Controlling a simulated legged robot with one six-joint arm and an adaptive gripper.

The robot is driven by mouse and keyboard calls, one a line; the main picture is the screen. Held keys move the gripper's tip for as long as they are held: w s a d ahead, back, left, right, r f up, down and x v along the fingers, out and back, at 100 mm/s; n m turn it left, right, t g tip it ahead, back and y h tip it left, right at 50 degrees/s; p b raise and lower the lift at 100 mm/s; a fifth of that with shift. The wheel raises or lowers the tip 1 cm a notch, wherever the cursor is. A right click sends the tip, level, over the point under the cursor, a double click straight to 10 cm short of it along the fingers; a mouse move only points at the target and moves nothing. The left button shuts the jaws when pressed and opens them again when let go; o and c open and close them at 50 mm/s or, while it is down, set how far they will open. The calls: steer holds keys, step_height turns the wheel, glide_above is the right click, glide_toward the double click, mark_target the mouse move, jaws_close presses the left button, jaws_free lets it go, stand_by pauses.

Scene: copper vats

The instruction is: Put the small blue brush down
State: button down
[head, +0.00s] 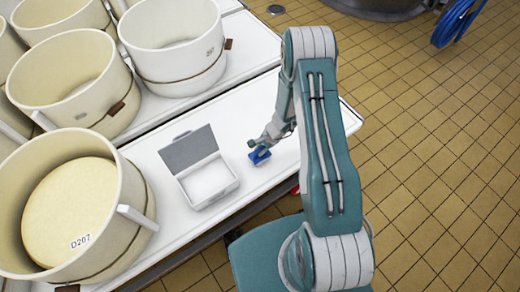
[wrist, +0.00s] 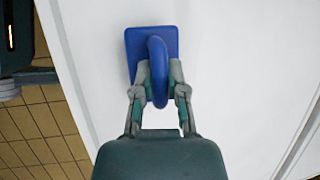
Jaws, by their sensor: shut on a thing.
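The small blue brush (head: 260,155) is at the white table top (head: 262,112), right of the open box. In the wrist view the brush (wrist: 135,42) shows as a blue block with a rounded loop handle. My gripper (wrist: 158,80) is shut on that handle, one finger on each side. In the head view my gripper (head: 262,143) reaches down to the brush from above. I cannot tell whether the underside of the brush touches the table.
An open white box (head: 212,187) with a grey lid (head: 189,148) stands just left of the brush. Several cream tubs stand at the left, one holding a round cheese-like block (head: 70,205) marked D207. The table is bare beyond and right of the brush. A blue hose (head: 455,22) hangs at the top right.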

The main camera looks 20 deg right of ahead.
steer(key=c, duration=0.7)
jaws_free()
steer(key=shift+a+f, duration=0.1)
steer(key=shift+a, duration=0.05)
steer(key=w+v, duration=0.1)
steer(key=v, duration=1.1)
step_height(320, 180, up, 11)
steer(key=n, duration=0.3)
glide_above(268, 152)
steer(key=s+a+r+n+t+h, duration=0.1)
steer(key=s+r+n, duration=0.1)
steer(key=r, duration=0.4)
steer(key=s+a+r+n+h, duration=0.1)
steer(key=s+a+r+n, duration=0.1)
steer(key=r, duration=0.4)
steer(key=s+r+n+t+h, duration=0.1)
steer(key=s+r+n, duration=0.1)
steer(key=s+r, duration=0.3)
steer(key=s+r+n+t+h, duration=0.1)
steer(key=s+r+n, duration=0.1)
steer(key=s+r, duration=0.3)
steer(key=s+r+n+t+h, duration=0.1)
steer(key=s+r+n+t, duration=0.1)
steer(key=s+r, duration=0.2)
steer(key=shift+s+a+r+n, duration=0.1)
steer(key=shift+s+r+n, duration=0.1)
steer(key=shift+s, duration=0.55)
steer(key=shift+s+a+r+n, duration=0.1)
steer(key=shift+s+r+n, duration=0.1)
steer(key=shift+s, duration=0.5)
